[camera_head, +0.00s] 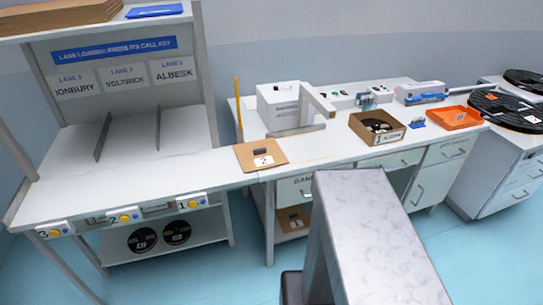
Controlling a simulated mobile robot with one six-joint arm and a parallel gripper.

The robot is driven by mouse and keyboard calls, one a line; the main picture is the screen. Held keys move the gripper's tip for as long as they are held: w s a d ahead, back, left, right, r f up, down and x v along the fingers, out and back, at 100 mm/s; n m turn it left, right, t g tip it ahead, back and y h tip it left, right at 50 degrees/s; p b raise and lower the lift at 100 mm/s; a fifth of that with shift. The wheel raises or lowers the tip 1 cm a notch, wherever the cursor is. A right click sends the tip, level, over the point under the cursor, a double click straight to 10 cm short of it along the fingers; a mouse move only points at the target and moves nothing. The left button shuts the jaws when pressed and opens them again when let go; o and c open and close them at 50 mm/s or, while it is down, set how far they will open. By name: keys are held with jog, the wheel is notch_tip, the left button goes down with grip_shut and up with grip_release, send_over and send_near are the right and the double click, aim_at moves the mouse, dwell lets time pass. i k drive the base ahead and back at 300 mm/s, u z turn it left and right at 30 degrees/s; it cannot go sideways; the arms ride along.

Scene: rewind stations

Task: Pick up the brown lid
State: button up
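A flat brown lid (246,157) lies near the front edge where the left bench meets the middle bench. It carries a small dark block, perhaps a handle, and a white label marked 2. Its top is unobstructed. Another brown piece (286,224) with a label marked 1 sits low under the middle bench, partly hidden. My gripper is not in view; a pale mottled part, seemingly my own arm or body, fills the lower centre.
An open brown box (393,135) with a black reel inside stands right of the lid. A white machine (278,102) and a yellow post (238,105) stand behind the lid. An orange tray (454,118) is farther right. The left bench top (185,158) has thin upright dividers.

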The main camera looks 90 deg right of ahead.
aim_at(262, 154)
jog(key=z, duration=4.2)
jog(key=i, duration=0.1)
jog(key=u, duration=3.05)
jog(key=i, duration=0.6)
jog(key=z, duration=0.25)
jog(key=k, duration=0.6)
jog(key=u, duration=0.2)
